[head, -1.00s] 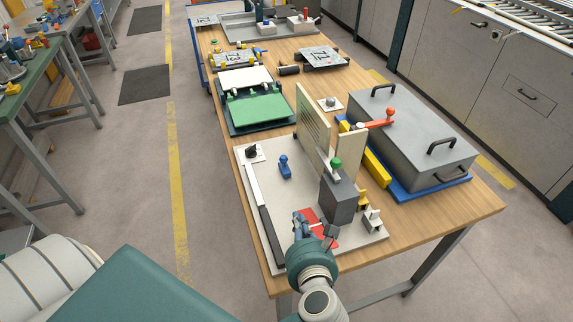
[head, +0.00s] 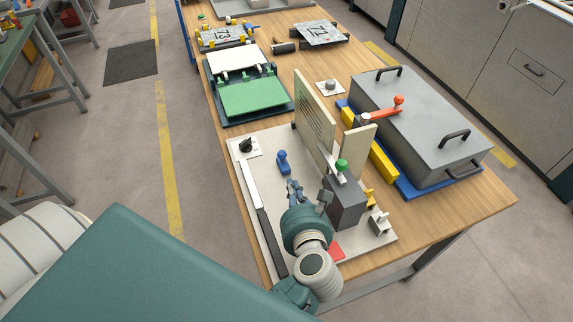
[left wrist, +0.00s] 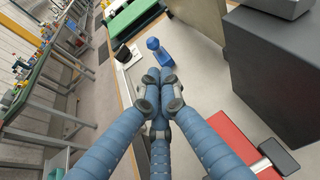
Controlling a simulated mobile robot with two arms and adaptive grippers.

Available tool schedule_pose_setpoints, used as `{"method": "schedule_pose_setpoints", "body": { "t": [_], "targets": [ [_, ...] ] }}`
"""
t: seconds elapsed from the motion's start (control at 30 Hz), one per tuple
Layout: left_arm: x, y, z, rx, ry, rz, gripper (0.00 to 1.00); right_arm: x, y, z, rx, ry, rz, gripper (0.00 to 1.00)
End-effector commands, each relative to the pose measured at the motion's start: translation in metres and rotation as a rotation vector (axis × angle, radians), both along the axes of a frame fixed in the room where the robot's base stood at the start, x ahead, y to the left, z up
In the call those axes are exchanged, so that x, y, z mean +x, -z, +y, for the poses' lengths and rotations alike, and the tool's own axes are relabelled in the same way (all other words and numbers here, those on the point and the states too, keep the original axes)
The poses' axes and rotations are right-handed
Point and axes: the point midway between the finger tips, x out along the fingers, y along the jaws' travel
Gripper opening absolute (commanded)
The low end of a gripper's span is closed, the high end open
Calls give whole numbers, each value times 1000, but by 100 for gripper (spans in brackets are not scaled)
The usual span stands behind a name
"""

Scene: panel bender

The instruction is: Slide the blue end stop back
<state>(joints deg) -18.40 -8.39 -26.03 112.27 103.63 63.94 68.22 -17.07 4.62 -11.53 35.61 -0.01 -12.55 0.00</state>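The blue end stop (head: 283,162) stands on the light base plate (head: 262,150), left of the upright beige panels. It has a round knob on top and also shows in the left wrist view (left wrist: 159,54), just beyond my fingertips. My left gripper (head: 293,187) is low over the plate, on the near side of the end stop. In the left wrist view its blue fingers (left wrist: 160,82) are drawn together with nothing seen between them. I cannot tell whether the tips touch the end stop. My right gripper is not in view.
A dark grey block (head: 346,203) and a green knob (head: 341,166) stand close right of my gripper. A red pad (head: 336,250) lies nearer. A black knob (head: 246,146) is at the plate's far left corner. A long dark bar (head: 270,238) runs along the left edge.

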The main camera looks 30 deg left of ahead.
Motion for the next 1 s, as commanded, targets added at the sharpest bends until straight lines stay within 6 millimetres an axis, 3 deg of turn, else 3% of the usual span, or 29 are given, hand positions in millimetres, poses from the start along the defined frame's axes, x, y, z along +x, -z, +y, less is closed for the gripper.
{"method": "schedule_pose_setpoints", "body": {
  "t": [0.27, 0.7, 1.0],
  "targets": [
    [10, 5, 8, 3, -1, -2, 0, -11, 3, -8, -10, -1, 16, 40],
    [65, 33, 49, 3, 2, -1, 0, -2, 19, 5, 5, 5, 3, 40],
    [74, 37, 57, 0, 0, 0, 0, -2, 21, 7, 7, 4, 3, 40]
  ]
}}
